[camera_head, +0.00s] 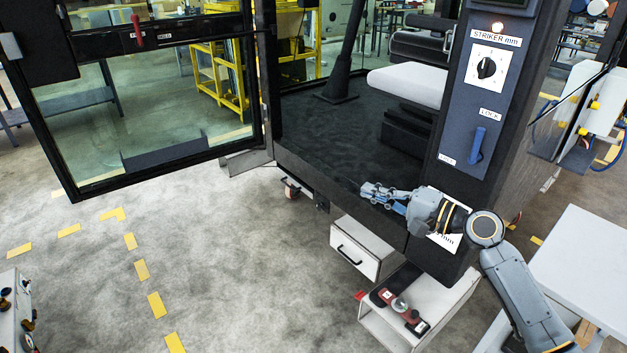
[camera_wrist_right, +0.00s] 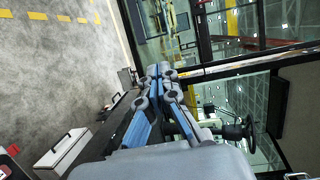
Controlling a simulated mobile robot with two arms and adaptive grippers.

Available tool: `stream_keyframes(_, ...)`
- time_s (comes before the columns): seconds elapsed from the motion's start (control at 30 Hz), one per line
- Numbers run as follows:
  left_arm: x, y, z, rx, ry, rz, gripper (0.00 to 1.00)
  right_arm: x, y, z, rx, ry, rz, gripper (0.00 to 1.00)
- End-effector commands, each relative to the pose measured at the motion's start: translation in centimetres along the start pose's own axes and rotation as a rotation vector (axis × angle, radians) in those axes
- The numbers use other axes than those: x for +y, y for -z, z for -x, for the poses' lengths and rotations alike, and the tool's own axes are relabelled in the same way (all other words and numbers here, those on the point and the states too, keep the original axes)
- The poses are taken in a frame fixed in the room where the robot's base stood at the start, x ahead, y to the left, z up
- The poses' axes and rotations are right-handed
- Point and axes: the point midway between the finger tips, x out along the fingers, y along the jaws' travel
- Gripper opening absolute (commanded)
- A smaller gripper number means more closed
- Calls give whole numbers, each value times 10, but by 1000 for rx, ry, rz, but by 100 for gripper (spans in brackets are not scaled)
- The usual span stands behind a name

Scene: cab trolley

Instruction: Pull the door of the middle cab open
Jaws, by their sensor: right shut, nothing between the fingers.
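The cab door (camera_head: 168,160), a black frame with glass panes and a red handle (camera_head: 137,30), stands swung wide open to the left in the head view. The cab's dark floor (camera_head: 345,130) shows through the opening. My right gripper (camera_head: 366,190) is shut and empty, by the front edge of the cab floor, to the right of the door and apart from it. In the right wrist view its closed fingers (camera_wrist_right: 160,72) point toward the dark frame and glass. My left gripper is not in view.
A grey post panel (camera_head: 484,90) with a dial and a blue lock lever stands right of the opening. Below the cab are a white drawer (camera_head: 355,250) and an open box (camera_head: 405,310) with tools. A white table (camera_head: 585,265) is at right.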

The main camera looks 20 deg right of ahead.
Motion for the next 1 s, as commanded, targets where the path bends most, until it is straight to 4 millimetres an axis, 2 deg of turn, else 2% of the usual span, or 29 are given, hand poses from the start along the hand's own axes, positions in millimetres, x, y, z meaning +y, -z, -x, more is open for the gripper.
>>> stream_keyframes(0.03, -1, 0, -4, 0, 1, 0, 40, -14, -8, 2, -30, 25, -4, 0)
stream_keyframes(0.1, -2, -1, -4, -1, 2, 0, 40, -29, -16, 3, -56, 49, -12, 0)
stream_keyframes(0.2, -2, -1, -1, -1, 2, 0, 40, -37, -20, -1, -69, 59, -19, 0)
stream_keyframes(0.37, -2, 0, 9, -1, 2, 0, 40, -41, -21, -24, -69, 61, -19, 0)
stream_keyframes(0.7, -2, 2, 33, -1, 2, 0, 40, -44, -25, -96, -67, 59, -20, 0)
stream_keyframes(0.8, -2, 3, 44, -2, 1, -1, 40, -45, -38, -107, -68, 57, -20, 0)
stream_keyframes(1.0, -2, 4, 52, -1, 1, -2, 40, -44, -52, -120, -65, 57, -18, 0)
